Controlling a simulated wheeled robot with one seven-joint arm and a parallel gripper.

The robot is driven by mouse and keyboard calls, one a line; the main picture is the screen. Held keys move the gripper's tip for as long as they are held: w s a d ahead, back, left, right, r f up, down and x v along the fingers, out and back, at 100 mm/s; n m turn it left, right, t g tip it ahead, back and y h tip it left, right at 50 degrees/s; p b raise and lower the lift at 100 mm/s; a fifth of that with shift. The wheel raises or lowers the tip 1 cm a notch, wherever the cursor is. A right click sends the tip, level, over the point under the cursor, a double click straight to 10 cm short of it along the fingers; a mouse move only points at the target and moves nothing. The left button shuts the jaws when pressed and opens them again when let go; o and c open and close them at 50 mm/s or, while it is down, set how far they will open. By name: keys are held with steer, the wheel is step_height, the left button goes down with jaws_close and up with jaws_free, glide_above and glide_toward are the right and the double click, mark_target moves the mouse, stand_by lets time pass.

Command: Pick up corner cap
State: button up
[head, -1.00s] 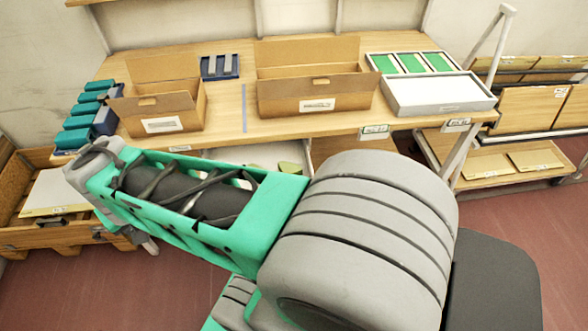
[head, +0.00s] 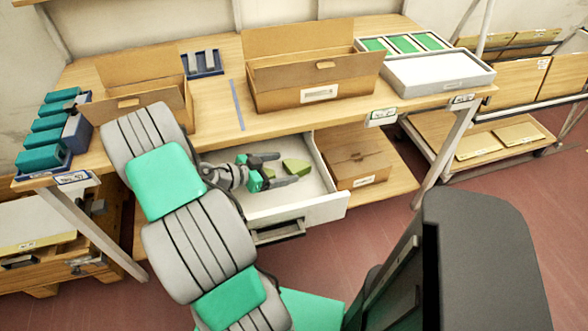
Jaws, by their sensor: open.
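A small green wedge-shaped piece, which looks like the corner cap (head: 296,167), lies in the open white drawer (head: 325,193) under the workbench. A second green bit (head: 268,173) shows between my gripper's fingers or just behind them; I cannot tell which. My gripper (head: 283,168) is inside the drawer area, pointing right, with its two grey fingers spread apart. The green piece sits just beyond the fingertips and is not held. My arm hides the left part of the drawer.
On the workbench (head: 215,110) stand two open cardboard boxes (head: 315,75) (head: 150,80), a blue rack (head: 203,65) and a grey-white tray (head: 437,74). Teal blocks (head: 42,158) line the left end. A closed carton (head: 355,158) sits on the shelf right of the drawer.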

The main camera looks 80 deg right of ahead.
mark_target(290, 166)
steer(key=x, duration=0.3)
steer(key=shift+s+d+f, duration=0.2)
steer(key=shift+s+d, duration=0.05)
steer(key=shift+d, duration=0.05)
steer(key=c, duration=1.4)
